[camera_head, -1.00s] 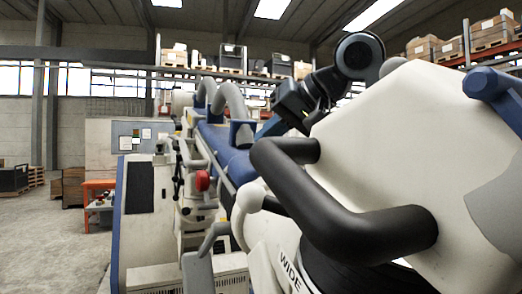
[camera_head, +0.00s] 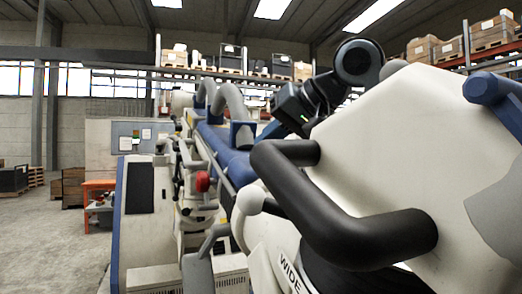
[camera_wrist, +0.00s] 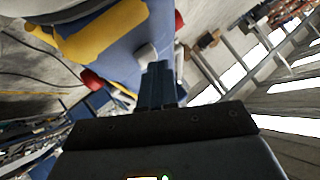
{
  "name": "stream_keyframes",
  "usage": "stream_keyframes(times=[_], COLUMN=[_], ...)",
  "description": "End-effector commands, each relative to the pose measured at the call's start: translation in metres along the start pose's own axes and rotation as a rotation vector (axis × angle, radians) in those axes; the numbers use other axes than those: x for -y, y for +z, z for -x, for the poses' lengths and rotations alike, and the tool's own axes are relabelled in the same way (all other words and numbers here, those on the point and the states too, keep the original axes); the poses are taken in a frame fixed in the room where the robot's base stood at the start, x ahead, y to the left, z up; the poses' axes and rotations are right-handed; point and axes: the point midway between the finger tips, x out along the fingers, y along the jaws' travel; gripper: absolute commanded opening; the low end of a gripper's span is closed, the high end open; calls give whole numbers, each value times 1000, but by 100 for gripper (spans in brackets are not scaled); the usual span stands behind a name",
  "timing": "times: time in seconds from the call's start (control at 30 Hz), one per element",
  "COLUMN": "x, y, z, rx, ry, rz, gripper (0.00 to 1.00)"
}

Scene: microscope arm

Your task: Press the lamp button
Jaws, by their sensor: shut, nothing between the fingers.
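My gripper (camera_wrist: 158,66) is shut and empty, with its blue fingers pointing at a blue surface (camera_wrist: 120,55) in the wrist view. A small pale knob-like part (camera_wrist: 147,54) sits on that surface right by the fingertips. I cannot tell whether it is the lamp button or whether the fingers touch it. In the head view my gripper (camera_head: 268,129) reaches down behind the black handle of the microscope arm. The white microscope housing (camera_head: 400,130) fills the right side. No clearly marked lamp button shows in the head view.
A thick black handle (camera_head: 330,225) stands in front. Grey curved tubes (camera_head: 237,105) and a blue arm section (camera_head: 228,155) lie behind. A red knob (camera_head: 202,181) shows there, and red parts (camera_wrist: 92,80) flank the surface in the wrist view. Open floor lies left.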

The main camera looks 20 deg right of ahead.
Motion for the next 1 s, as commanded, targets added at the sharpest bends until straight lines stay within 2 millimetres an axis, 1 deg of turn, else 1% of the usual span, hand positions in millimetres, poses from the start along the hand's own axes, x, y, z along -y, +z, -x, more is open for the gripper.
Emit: stream_keyframes(times=[0.1,0.53,1.0], x=[4,6,27], y=[-3,-5,-26], z=[3,7,35], rx=[1,-1,-1], ry=[-1,-1,-1], rz=[0,1,2], gripper=[0,0,0])
